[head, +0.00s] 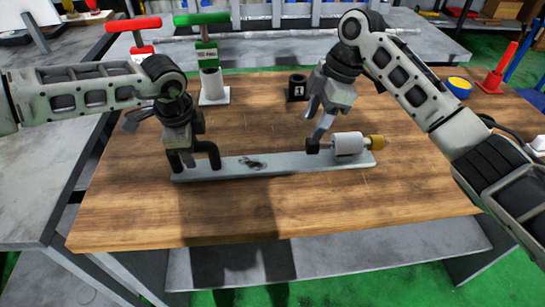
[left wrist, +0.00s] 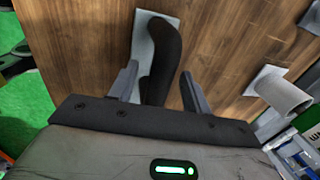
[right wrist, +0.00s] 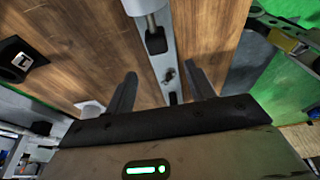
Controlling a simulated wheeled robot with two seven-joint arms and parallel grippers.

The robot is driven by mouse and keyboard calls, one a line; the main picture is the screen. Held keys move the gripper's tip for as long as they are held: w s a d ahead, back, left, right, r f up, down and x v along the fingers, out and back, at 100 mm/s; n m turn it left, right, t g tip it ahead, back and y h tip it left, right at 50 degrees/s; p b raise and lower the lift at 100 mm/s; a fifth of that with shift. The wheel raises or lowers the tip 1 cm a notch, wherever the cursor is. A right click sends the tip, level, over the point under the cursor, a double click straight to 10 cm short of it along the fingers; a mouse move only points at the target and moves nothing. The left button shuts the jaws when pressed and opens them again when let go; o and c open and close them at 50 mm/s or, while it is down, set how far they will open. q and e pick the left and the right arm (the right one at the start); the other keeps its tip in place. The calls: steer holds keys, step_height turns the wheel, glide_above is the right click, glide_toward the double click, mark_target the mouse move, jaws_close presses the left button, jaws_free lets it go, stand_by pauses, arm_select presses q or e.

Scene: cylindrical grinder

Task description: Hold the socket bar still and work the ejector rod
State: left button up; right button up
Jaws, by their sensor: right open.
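The long grey socket bar (head: 285,172) lies flat on the wooden table. A black curved handle (head: 213,156) rises at its left end. My left gripper (head: 182,164) is low at that end; in the left wrist view its open fingers straddle the handle (left wrist: 163,60), with a gap visible on one side.
A small dark metal piece (head: 252,163) is on the bar's middle. The table's front is clear.

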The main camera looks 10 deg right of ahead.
arm_select(q)
step_height(320, 180, up, 12)
steer(key=s, duration=0.2)
steer(key=shift+s, duration=0.15)
steer(key=shift+f, duration=0.15)
stand_by(0.6)
